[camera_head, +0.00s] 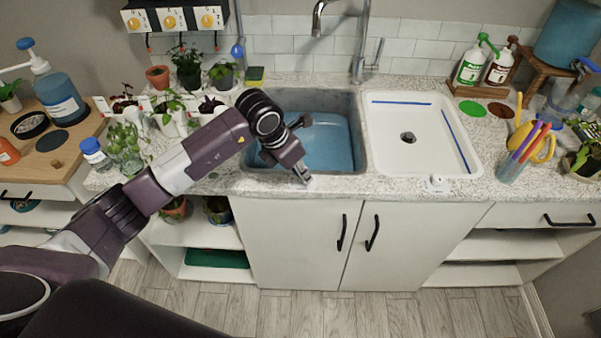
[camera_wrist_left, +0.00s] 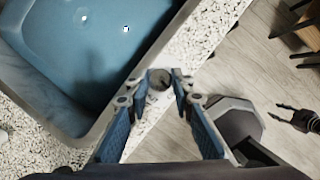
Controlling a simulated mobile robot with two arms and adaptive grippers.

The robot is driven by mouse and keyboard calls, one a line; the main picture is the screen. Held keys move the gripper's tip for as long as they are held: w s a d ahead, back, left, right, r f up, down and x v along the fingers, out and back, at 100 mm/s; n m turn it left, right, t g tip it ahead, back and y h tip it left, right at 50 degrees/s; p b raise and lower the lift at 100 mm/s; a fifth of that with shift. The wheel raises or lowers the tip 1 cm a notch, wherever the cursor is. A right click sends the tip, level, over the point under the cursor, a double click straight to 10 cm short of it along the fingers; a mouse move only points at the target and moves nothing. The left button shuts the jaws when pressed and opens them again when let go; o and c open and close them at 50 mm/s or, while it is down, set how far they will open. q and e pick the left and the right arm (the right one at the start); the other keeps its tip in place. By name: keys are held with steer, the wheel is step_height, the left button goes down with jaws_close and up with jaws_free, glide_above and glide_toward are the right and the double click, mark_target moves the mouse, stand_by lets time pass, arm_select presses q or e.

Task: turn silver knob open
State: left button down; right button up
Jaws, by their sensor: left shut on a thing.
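My left gripper (camera_head: 303,178) reaches down to the counter's front edge, just in front of the left basin. In the left wrist view its fingers (camera_wrist_left: 158,97) are shut around a small round silver knob (camera_wrist_left: 158,80). In the head view the gripper mostly hides this knob; a pale bit of its base shows beside the fingertips. A similar small pale knob (camera_head: 437,183) stands free in front of the right basin. A dark gripper-like shape, probably my right gripper (camera_wrist_left: 294,116), shows at the wrist view's right edge, too small to read.
The left basin (camera_head: 250,150) holds blue water; the right basin (camera_head: 395,155) is white and has blue strips. A tall faucet (camera_head: 360,45) stands behind them. Potted plants crowd the counter at left. A cup of pens (camera_head: 512,168) stands at right. The cabinet front below is clear.

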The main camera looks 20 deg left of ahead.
arm_select(q)
steer(key=shift+r+n, duration=0.1)
steer(key=shift+n, duration=0.4)
steer(key=c, duration=1.7)
jaws_free()
steer(key=v, duration=1.2)
steer(key=shift+s+d, duration=0.2)
